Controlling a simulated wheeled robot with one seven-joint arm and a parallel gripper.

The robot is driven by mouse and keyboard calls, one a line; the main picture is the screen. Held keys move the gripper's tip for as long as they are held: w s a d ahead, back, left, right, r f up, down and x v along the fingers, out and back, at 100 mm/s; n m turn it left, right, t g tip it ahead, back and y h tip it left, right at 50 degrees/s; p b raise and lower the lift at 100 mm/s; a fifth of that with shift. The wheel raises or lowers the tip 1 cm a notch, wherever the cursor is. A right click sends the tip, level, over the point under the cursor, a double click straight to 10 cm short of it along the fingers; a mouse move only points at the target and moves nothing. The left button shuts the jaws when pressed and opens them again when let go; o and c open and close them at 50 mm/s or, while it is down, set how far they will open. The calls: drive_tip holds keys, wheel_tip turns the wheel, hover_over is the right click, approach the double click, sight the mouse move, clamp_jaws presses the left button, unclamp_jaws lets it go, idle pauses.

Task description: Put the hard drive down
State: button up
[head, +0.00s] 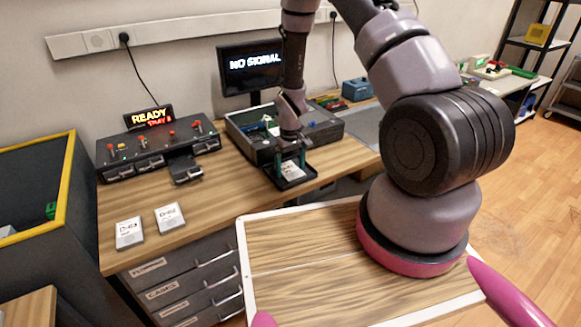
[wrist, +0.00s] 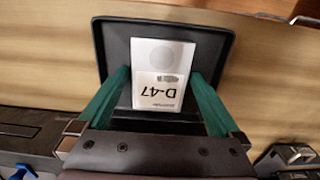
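The hard drive is a pale, flat block labelled D-47 (wrist: 163,75). In the wrist view it lies in line with a black open tray (wrist: 115,45), inside its rim. In the head view the drive (head: 291,172) shows over the tray at the front of the black device. My gripper (head: 290,163) points down there. Its two green fingers (wrist: 162,75) sit against the drive's two long sides, with no clear gap. The drive's underside is hidden, so I cannot tell whether it rests on the tray floor.
Two labelled drives (head: 129,233) (head: 170,217) lie on the wooden bench at left. A console (head: 160,148) reads READY TRAY. A monitor (head: 250,68) reads NO SIGNAL. A dark yellow-rimmed bin (head: 73,190) stands far left. Bare bench lies left of the tray.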

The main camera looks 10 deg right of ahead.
wheel_tip(320, 180, up, 13)
wheel_tip(320, 180, up, 13)
drive_tip(key=m+t, duration=0.2)
hover_over(291, 170)
drive_tip(key=s+d, duration=0.1)
drive_tip(key=d, duration=0.1)
drive_tip(key=s+d+r+m+t+y, duration=0.15)
drive_tip(key=s+r, duration=0.35)
drive_tip(key=r, duration=0.7)
drive_tip(key=s+d+r+m+t, duration=0.2)
drive_tip(key=s+r+m+t, duration=0.1)
drive_tip(key=s+r, duration=1)
drive_tip(key=s+m, duration=0.1)
drive_tip(key=s, duration=0.2)
drive_tip(key=shift+t, duration=0.35)
drive_tip(key=shift+a+y, duration=0.1)
drive_tip(key=shift+y, duration=0.15)
